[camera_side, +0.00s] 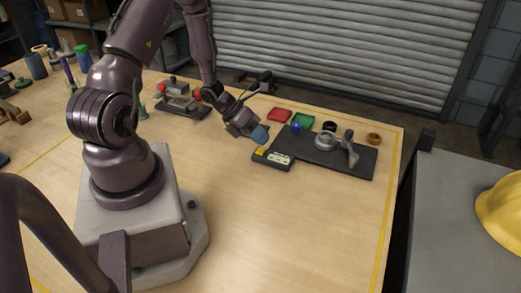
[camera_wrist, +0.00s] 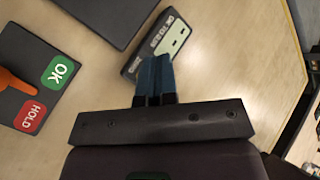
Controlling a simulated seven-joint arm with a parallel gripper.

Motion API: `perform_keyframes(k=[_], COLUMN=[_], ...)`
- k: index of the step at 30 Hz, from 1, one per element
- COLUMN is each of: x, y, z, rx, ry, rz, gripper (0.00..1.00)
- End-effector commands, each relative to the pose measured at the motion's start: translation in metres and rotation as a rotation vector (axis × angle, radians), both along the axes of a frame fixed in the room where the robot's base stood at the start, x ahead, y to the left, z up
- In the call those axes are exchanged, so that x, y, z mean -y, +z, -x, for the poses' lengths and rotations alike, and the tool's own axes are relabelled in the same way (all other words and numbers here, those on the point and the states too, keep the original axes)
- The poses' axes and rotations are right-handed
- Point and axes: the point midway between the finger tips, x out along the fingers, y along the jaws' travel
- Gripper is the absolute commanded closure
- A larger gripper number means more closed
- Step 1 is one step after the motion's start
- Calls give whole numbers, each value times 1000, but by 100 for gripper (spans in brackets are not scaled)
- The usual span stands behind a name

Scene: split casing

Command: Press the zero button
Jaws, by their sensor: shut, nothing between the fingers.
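A small dark gauge box (camera_side: 280,165) with a pale display sits at the front left of a dark plate. A yellow patch (camera_side: 261,151), possibly the zero button, shows at its left end, just below my fingertips. In the wrist view the gauge box (camera_wrist: 133,67) shows white lettering and a pale green display (camera_wrist: 174,40). My gripper (camera_side: 263,138) is shut and empty, its blue fingertips pointing down near the box's left end. In the wrist view the fingers (camera_wrist: 155,73) hide part of the box. I cannot tell whether they touch it.
In the wrist view a dark panel (camera_wrist: 20,50) with OK and HOLD labels and an orange lever is at left. The front table is clear.

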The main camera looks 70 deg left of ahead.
Motion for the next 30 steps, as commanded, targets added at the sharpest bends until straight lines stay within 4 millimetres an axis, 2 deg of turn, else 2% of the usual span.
perform_keyframes(k=[9, 30], x=[0, 0], y=[-8, -12], z=[0, 0], rx=[-1, 0], ry=[0, 0], rz=[1, 0], gripper=[100, 100])
